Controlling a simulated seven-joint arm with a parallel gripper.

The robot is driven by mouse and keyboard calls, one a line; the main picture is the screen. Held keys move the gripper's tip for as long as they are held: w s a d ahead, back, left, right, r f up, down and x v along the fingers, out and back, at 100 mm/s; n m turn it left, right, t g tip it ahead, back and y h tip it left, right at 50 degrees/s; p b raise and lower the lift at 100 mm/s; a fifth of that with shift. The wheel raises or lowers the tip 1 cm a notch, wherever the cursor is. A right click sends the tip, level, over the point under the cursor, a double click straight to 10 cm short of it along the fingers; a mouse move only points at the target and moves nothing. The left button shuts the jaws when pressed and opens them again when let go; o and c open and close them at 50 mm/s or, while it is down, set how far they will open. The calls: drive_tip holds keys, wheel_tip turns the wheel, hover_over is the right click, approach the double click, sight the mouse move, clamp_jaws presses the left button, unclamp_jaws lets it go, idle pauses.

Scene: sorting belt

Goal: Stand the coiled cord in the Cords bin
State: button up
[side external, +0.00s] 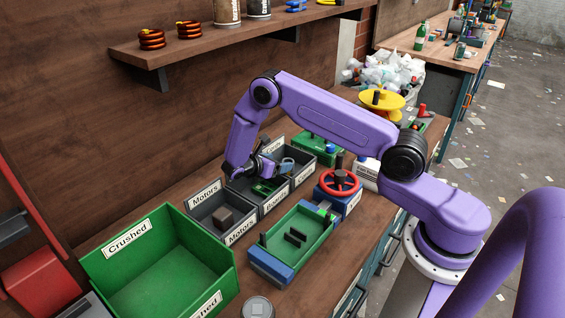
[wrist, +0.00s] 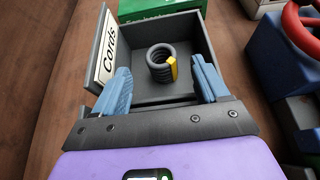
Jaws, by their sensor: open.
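The coiled cord (wrist: 160,66) is a dark grey stack of rings with a yellow band. In the wrist view it sits upright, its open top showing, on the floor of the grey Cords bin (wrist: 184,29), clear of the walls. My gripper (wrist: 162,80) is open, its two blue fingers spread wide on either side of the cord in that view, with gaps on both sides and nothing held. In the side external view my gripper (side external: 284,166) is low over the row of grey bins. I cannot make out the cord there.
Grey Motors (side external: 207,194) and Boards bins stand nearer the front. A large green Crushed bin (side external: 212,250) is at the left. A green tray (side external: 318,245) and a red wheel (side external: 338,182) lie to the right. A shelf (side external: 215,50) runs above.

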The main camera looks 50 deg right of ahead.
drive_tip(key=v, duration=0.7)
drive_tip(key=shift+a+r, duration=0.15)
drive_tip(key=shift+a, duration=0.1)
drive_tip(key=s+a+r+m+t+y, duration=0.1)
drive_tip(key=s+a+r+m+y, duration=0.2)
drive_tip(key=s+a+r+y, duration=0.55)
drive_tip(key=s+r+m+y, duration=0.1)
drive_tip(key=s+r, duration=0.3)
drive_tip(key=s, duration=0.9)
drive_tip(key=s+a+r+m+y, duration=0.1)
drive_tip(key=s+r+y, duration=0.2)
drive_tip(key=s, duration=1.1)
drive_tip(key=shift+a+r+g+y, duration=0.25)
drive_tip(key=shift+r+g+y, duration=0.15)
drive_tip(key=shift+r, duration=0.3)
